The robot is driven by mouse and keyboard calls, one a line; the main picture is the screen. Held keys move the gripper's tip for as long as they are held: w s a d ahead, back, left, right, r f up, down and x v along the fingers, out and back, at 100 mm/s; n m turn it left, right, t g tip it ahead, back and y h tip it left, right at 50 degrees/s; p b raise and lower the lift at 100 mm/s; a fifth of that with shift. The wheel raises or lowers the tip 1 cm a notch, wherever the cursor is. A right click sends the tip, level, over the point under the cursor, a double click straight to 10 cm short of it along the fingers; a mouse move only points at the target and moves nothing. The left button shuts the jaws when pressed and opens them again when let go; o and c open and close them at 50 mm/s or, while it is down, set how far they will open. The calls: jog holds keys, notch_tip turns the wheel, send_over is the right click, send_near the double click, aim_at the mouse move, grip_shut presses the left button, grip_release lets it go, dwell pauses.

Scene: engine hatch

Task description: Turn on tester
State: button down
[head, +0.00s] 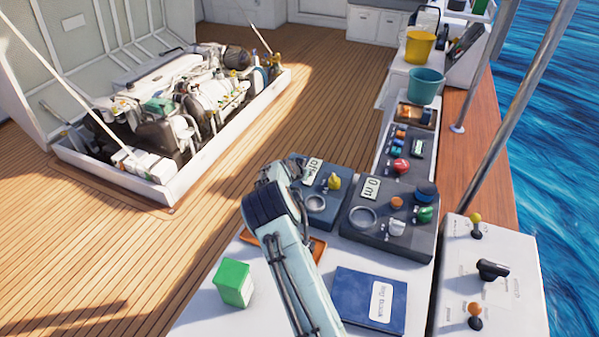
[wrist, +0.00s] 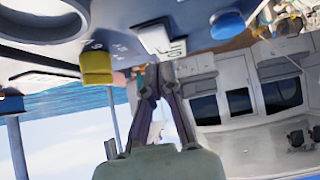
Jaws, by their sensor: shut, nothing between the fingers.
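A blue-grey instrument box (head: 320,212) with a display, a yellow knob (head: 334,182) and a round dial stands on the white counter. A larger dark grey box (head: 365,248) with a "0 m" display stands to its right. No readable name shows which one is the tester. In the wrist view a blue panel (wrist: 120,15) carries a yellow knob (wrist: 96,66), a white part with a label, a blue button (wrist: 227,24) and a round rim. My gripper (wrist: 157,72) is shut and empty, close to this panel and right of the yellow knob. My arm hides it in the head view.
A green box (head: 234,282) and a blue book (head: 370,300) lie on the counter's near part. A white console (head: 490,300) with levers stands at the right. More controls and two buckets (head: 425,86) are farther back. An open engine hatch (head: 180,190) is at the left.

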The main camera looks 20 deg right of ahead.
jog(key=v, duration=1.1)
jog(key=shift+r, duration=0.3)
jog(key=shift+d, duration=0.1)
jog(key=shift+w+d+r+t+h, duration=0.3)
jog(key=shift+w+d, duration=0.1)
jog(key=shift+w, duration=0.1)
